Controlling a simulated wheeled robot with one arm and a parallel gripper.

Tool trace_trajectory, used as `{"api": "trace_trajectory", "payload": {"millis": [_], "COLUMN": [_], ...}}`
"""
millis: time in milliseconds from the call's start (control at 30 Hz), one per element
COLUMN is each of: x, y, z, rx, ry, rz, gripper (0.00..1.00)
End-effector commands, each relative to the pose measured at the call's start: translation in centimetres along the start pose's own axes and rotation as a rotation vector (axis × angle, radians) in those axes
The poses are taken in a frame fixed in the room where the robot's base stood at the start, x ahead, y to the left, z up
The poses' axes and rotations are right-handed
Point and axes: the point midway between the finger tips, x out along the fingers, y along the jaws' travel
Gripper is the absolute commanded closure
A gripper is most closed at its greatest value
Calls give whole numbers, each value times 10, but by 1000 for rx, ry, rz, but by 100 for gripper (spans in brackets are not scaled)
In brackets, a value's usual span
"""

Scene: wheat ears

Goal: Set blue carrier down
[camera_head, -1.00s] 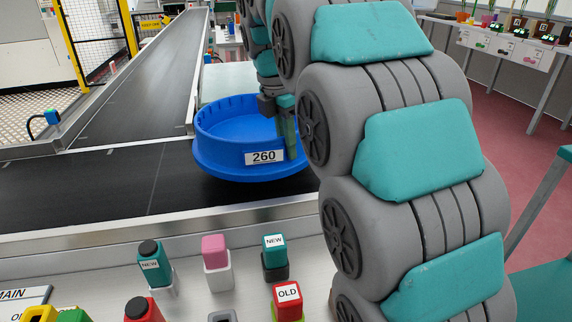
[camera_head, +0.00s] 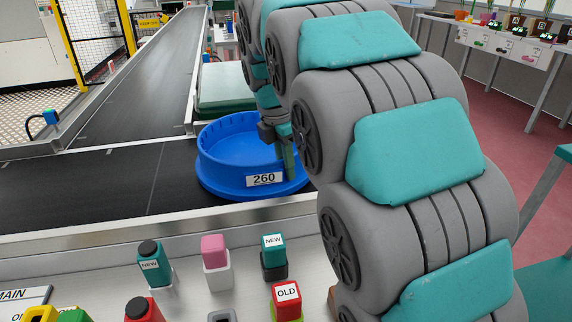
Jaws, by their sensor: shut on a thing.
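The blue carrier (camera_head: 222,178) is a round, open tub with a label reading 260. It is at the black conveyor belt (camera_head: 110,188) near the middle of the view. Its underside looks level and at or very close to the belt; I cannot tell for sure whether it touches. My gripper (camera_head: 287,160) is shut on the carrier's right rim, with one finger down the outside wall. My arm hides part of the carrier's right side. The inside that I can see looks empty.
A metal rail (camera_head: 150,224) runs along the belt's near edge. A green-topped block (camera_head: 224,88) stands behind the carrier. The belt left of the carrier is clear.

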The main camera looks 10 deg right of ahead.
Motion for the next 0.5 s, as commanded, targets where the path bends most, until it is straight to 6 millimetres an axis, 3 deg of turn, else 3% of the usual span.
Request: {"api": "trace_trajectory", "payload": {"millis": [33, 300, 500], "x": [0, 0, 0], "y": [0, 0, 0], "z": [0, 0, 0], "rx": [0, 0, 0], "ry": [-1, 0, 0], "rz": [3, 1, 1], "gripper": [82, 53, 53]}}
